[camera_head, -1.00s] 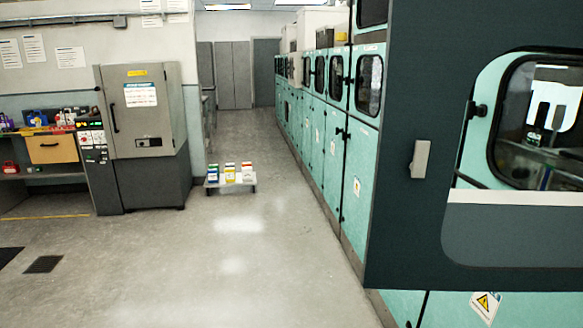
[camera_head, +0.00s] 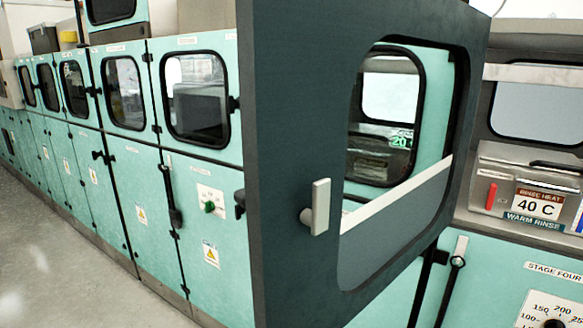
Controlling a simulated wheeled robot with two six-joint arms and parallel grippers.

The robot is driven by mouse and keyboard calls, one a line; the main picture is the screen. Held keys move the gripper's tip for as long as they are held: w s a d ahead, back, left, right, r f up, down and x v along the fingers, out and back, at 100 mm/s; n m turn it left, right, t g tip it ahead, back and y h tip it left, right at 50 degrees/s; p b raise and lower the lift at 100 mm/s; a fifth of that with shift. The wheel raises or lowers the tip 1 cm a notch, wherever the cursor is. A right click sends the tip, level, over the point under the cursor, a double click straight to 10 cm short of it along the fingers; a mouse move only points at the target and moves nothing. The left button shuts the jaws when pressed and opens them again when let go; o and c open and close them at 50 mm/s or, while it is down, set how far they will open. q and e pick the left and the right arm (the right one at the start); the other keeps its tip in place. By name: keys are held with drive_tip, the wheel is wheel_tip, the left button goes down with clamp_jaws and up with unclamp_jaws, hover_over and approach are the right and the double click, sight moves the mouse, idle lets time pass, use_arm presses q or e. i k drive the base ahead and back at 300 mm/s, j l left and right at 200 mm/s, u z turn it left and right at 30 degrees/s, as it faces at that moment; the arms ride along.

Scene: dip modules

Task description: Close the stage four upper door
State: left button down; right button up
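The stage four upper door (camera_head: 290,110) is a dark grey panel with a rounded window and a pale handle (camera_head: 320,206). It stands open, swung out toward me in the middle of the view. Behind it to the right, the opened compartment (camera_head: 520,165) shows a grey interior with a "40 C" rinse heat sign and a "warm rinse" label. A "stage four" label (camera_head: 553,272) is on the teal panel below the opening. Neither of my grippers is in view.
A row of teal cabinets with windowed upper doors (camera_head: 196,98) runs away to the left. A lower panel carries a green knob (camera_head: 209,207). Clear grey floor (camera_head: 60,255) lies at the lower left. A dial (camera_head: 553,322) shows at the bottom right.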

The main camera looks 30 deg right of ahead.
sight(300, 61)
drive_tip(key=i+j+z, duration=0.1)
drive_tip(key=z, duration=0.35)
drive_tip(key=i+j+z, duration=0.15)
drive_tip(key=z, duration=0.35)
drive_tip(key=i+j+z, duration=0.1)
drive_tip(key=j+z, duration=0.15)
drive_tip(key=z, duration=0.2)
drive_tip(key=j+z, duration=0.25)
drive_tip(key=z, duration=0.2)
drive_tip(key=i+j+z, duration=0.1)
drive_tip(key=j+z, duration=0.35)
drive_tip(key=i+j+z, duration=0.1)
drive_tip(key=j+z, duration=0.6)
drive_tip(key=z, duration=0.6)
